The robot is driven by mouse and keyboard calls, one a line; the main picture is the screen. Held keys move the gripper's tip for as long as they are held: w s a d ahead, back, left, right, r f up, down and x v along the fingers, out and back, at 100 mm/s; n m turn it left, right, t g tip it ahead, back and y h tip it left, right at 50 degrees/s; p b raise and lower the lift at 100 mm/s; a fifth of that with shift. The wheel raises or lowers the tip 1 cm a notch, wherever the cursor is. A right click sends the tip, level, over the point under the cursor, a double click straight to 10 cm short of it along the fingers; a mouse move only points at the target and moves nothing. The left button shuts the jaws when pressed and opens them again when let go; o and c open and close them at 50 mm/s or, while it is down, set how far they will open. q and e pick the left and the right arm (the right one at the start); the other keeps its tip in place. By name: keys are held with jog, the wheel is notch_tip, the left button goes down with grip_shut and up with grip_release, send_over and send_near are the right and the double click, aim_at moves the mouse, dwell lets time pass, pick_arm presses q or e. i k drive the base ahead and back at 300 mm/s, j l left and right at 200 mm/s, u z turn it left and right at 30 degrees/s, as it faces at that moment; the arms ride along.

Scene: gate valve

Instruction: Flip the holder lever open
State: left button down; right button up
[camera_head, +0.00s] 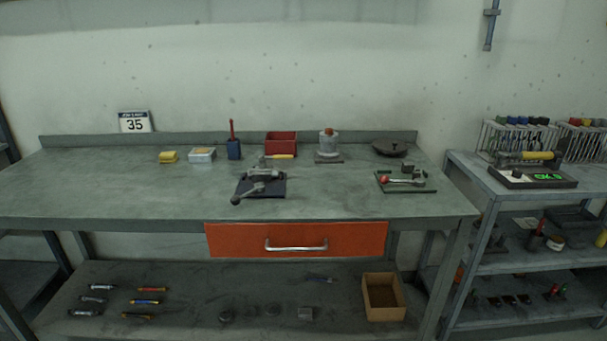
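Two small fixtures with levers are on the workbench, and I cannot tell for sure which one is the holder. One is a dark base plate (272,190) near the bench middle, with grey metal parts and a lever (246,194) that points to the front left and ends in a dark knob. The other is a dark green plate (418,187) near the right end, with a metal lever (402,181) lying nearly flat and a red ball knob (384,180) at its left end. Neither of my grippers is in view.
The bench's left (90,185) is clear. An orange drawer (240,240) is shut.

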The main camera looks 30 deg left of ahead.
aim_at(259, 187)
jog(key=u, duration=1.2)
